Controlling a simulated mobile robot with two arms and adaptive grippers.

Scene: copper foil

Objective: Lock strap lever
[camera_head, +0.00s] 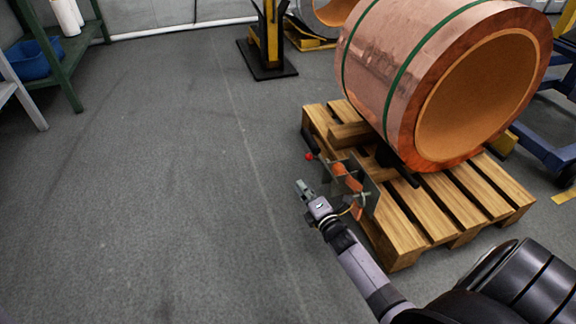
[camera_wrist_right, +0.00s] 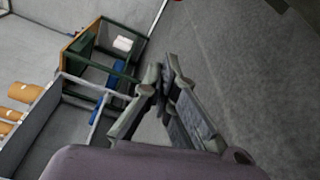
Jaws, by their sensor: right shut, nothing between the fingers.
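The strap lever assembly (camera_head: 354,180) shows in the head view at the left edge of the wooden pallet, with an orange strap, grey metal plates and a small red knob (camera_head: 309,156) at its far end. I cannot tell the lever's exact position. My right gripper (camera_head: 301,186) is just left of the assembly, apart from the red knob. In the right wrist view my right gripper (camera_wrist_right: 165,78) is shut with its fingertips together and nothing between them. The lever is not clear in that view. My left gripper is in neither view.
A large copper foil roll (camera_head: 395,65) with green bands lies on the wooden pallet (camera_head: 408,232). A yellow post on a black base (camera_head: 268,72) stands behind. A green rack with a blue bin (camera_head: 32,60) is at the far left. The grey floor left of the pallet is clear.

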